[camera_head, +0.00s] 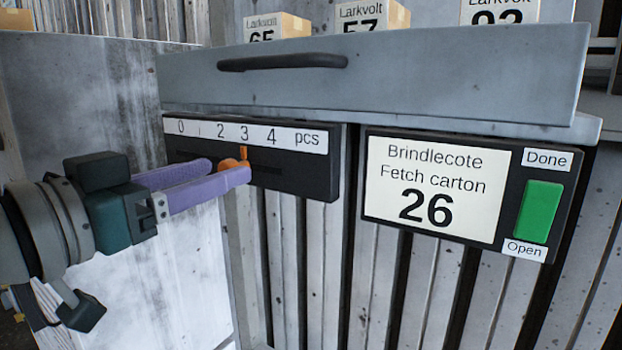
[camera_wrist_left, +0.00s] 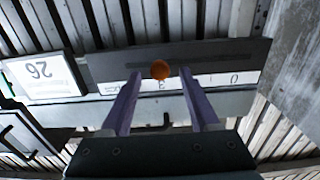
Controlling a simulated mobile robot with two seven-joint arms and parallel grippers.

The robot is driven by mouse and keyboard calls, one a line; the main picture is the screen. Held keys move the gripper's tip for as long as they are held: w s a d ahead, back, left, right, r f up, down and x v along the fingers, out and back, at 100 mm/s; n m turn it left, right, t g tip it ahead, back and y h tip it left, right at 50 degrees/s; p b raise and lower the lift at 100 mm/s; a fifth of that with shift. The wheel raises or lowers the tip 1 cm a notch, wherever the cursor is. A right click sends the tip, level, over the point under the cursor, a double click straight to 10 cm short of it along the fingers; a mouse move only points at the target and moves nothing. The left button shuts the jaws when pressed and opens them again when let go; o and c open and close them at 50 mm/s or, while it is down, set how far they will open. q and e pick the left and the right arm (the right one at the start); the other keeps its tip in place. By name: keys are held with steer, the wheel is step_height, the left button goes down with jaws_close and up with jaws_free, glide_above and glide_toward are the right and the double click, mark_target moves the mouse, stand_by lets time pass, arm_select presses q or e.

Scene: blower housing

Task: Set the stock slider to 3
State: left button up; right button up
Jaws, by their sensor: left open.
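The stock slider is a black panel (camera_head: 310,178) with a white scale strip (camera_head: 290,138) reading 0 to 4 pcs. Its orange knob (camera_head: 229,163) has a small orange pointer that stands just under the 3 in the head view. My left gripper (camera_head: 231,168) has two purple fingers and is open in front of the panel. In the left wrist view the round knob (camera_wrist_left: 160,69) lies between the fingertips (camera_wrist_left: 158,74), with a gap on each side. The fingers hide part of the slot and knob in the head view. My right gripper is not in view.
Right of the slider is a display (camera_head: 436,188) reading "Brindlecote Fetch carton 26", with a green switch (camera_head: 539,212) between "Done" and "Open" labels. Above is a grey drawer front (camera_head: 400,82) with a dark handle (camera_head: 282,62). Labelled cartons (camera_head: 294,24) stand behind it.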

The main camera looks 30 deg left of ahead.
arm_select(q)
steer(key=s+b, duration=0.1)
steer(key=s, duration=0.8)
steer(key=shift+a, duration=0.35)
steer(key=shift+d, duration=0.1)
steer(key=s+d+f+m+g+h+p, duration=0.1)
steer(key=s+d+f+g+p, duration=0.1)
steer(key=d+f+g+p, duration=0.45)
steer(key=s+d+f+g+y+p, duration=0.2)
steer(key=s+f+g+p, duration=0.1)
steer(key=s+g, duration=0.5)
steer(key=shift+s+d+f, duration=0.15)
steer(key=shift+d+f, duration=0.05)
steer(key=shift+f, duration=0.4)
stand_by(2.6)
